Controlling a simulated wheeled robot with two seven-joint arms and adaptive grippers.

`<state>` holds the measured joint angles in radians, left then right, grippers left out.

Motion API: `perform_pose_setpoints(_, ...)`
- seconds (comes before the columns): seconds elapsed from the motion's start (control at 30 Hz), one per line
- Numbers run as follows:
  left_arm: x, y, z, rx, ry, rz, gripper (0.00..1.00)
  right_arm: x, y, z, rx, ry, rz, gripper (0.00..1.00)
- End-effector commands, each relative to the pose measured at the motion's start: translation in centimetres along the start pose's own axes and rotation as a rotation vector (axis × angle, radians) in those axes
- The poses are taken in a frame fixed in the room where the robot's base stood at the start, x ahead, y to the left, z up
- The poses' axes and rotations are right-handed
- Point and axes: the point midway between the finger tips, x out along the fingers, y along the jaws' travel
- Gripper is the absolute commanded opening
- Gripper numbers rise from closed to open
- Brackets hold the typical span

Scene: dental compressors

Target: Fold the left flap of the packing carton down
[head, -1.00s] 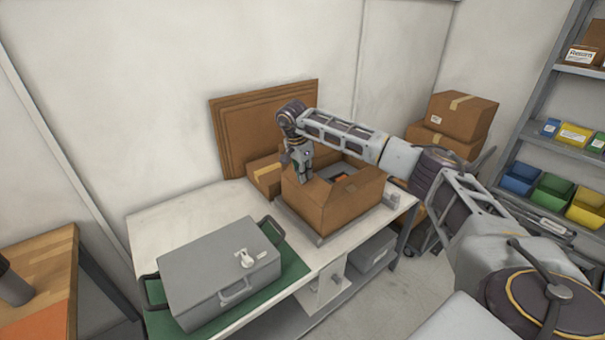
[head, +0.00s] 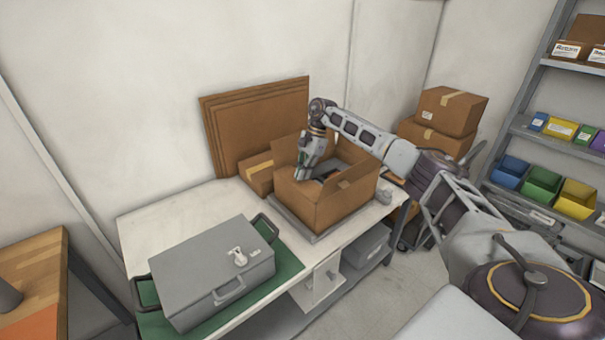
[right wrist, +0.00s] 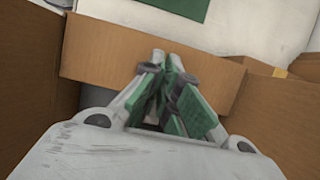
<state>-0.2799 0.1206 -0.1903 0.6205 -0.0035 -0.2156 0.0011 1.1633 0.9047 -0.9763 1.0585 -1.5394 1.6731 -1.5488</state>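The brown packing carton (head: 322,208) stands open-topped on a grey plate on the white table. My right gripper (head: 302,177) is over its left side, tilted, with fingertips pointing down and left. In the right wrist view the green-padded fingers (right wrist: 165,58) are together, with nothing visible between them. They lie over a brown cardboard panel (right wrist: 105,52), which looks like the carton's left flap or wall. I cannot tell whether they touch it. A flap (head: 357,168) at the carton's right stands raised. My left gripper is not in view.
A grey case (head: 212,270) lies on a green mat (head: 290,266) at the table's front left. Flat cardboard sheets (head: 262,120) lean on the wall behind a smaller closed box (head: 258,175). Stacked boxes (head: 447,112) stand at the right. The table's left back is clear.

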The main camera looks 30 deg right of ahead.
Motion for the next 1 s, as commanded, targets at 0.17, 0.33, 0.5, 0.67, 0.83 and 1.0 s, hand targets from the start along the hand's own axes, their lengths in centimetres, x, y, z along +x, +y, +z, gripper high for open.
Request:
perform_pose_setpoints(0.17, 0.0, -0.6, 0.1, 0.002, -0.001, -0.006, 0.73, -0.1, -0.1, 0.0, 0.0, -0.011, -0.002, 0.0)
perform_pose_setpoints(0.33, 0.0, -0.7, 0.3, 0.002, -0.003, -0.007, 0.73, -0.1, 0.0, 0.0, 0.0, -0.011, -0.002, 0.0)
perform_pose_setpoints(0.5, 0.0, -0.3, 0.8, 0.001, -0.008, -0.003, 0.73, -0.1, 0.0, 0.0, 0.0, -0.011, -0.002, 0.11)
perform_pose_setpoints(0.67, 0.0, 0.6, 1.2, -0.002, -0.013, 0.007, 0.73, 0.0, 0.0, -0.1, 0.001, -0.01, -0.001, 0.25)
perform_pose_setpoints(0.83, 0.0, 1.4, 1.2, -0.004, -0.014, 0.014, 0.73, 0.0, 0.0, -0.1, 0.001, -0.01, -0.001, 0.25)
perform_pose_setpoints(1.0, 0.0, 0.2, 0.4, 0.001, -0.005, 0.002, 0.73, -0.1, 0.0, -0.1, 0.001, -0.01, -0.001, 0.25)
